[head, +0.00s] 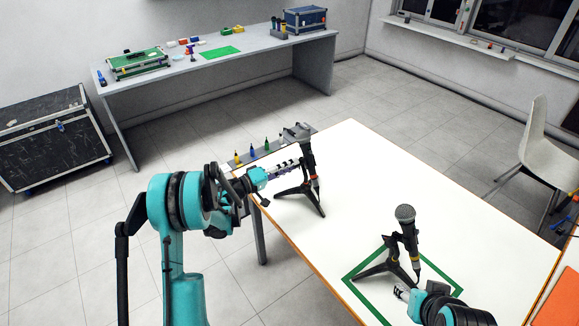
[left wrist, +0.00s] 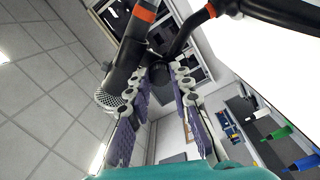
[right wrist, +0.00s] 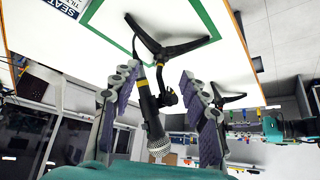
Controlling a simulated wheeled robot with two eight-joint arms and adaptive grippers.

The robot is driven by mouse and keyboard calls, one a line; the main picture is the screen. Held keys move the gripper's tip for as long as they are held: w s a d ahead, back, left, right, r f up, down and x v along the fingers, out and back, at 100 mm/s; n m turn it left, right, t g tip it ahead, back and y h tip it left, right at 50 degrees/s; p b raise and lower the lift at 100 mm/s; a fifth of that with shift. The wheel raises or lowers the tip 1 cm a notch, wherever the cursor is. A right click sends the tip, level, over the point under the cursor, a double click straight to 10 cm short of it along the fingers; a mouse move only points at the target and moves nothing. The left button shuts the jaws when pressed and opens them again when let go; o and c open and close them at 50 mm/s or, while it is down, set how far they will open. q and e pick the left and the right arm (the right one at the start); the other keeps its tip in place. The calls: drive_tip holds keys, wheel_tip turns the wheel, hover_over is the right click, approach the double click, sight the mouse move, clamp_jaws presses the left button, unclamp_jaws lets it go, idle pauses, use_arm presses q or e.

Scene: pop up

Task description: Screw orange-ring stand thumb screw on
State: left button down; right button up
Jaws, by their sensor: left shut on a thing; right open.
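The orange-ring stand (head: 309,193) stands on the white table's far left edge and carries a microphone (head: 306,150). In the left wrist view its orange band (left wrist: 144,13) shows at the top. My left gripper (head: 284,167) reaches it from the left. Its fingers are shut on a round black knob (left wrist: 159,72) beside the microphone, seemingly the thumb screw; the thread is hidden. My right gripper (head: 402,292) is open near a second stand (head: 388,264) with a yellow-banded microphone (head: 406,222). In the right wrist view that microphone (right wrist: 150,112) appears between the open fingers, apparently beyond them.
A green square outline (head: 352,275) on the white table (head: 400,165) surrounds the second stand. Small colored bottles (head: 252,150) stand on a grey ledge beyond the left gripper. An orange panel (head: 560,300) lies at right. The table's middle is clear.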

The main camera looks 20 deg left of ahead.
use_arm(q)
drive_tip(key=c, duration=1.5)
unclamp_jaws()
drive_tip(key=shift+n, duration=0.7)
drive_tip(key=m, duration=1)
drive_tip(key=s+a+m, duration=0.1)
drive_tip(key=m, duration=1.8)
drive_tip(key=shift+s+a+m, duration=0.15)
drive_tip(key=shift+s+m, duration=0.05)
drive_tip(key=shift+m, duration=0.2)
